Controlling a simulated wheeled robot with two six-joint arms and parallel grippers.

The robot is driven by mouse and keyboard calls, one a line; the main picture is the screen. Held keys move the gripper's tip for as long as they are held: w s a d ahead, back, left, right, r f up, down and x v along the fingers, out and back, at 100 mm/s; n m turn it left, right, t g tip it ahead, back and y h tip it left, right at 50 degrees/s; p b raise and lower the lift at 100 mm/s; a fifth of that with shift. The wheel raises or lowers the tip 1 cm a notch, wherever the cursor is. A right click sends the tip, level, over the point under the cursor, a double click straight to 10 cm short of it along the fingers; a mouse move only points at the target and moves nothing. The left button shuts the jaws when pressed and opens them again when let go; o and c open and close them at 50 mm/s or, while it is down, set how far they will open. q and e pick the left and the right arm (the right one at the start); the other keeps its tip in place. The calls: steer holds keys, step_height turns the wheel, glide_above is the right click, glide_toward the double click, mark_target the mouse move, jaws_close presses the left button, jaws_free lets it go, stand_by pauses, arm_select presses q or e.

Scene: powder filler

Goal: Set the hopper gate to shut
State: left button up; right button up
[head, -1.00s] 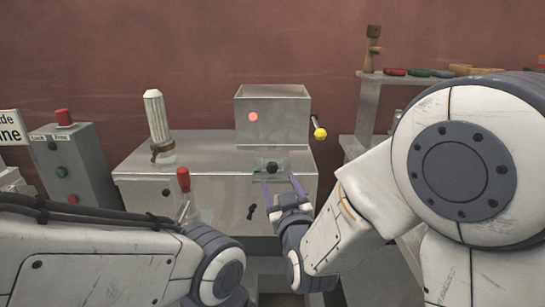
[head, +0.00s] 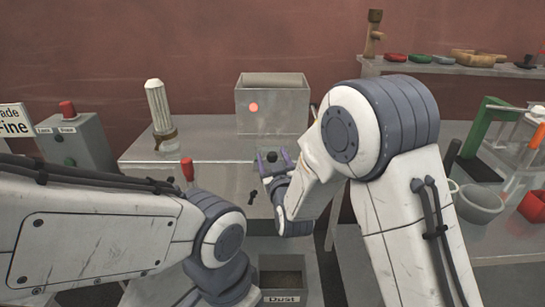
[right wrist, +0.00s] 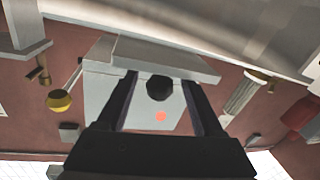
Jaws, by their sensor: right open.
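The hopper (head: 272,112) is an open-topped metal box on the steel machine, with a red dot on its front. Below it, a black knob (head: 272,156), seemingly the gate's, sits at the machine's front. My right gripper (head: 271,158) is open with its fingers on either side of this knob. In the right wrist view the black knob (right wrist: 159,88) lies between the two fingers, with gaps on both sides; contact is not visible. A yellow-ended lever (right wrist: 59,101) shows in the right wrist view; my right arm hides it in the head view. My left gripper is not visible.
A red-topped handle (head: 187,169) stands at the machine's front left. A ribbed white cylinder (head: 160,108) stands on the machine's top. A grey control box (head: 85,145) is at left. A bin labelled Dust (head: 283,280) is below. A side table with a grey cup (head: 479,203) is at right.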

jaws_close()
stand_by(1.4)
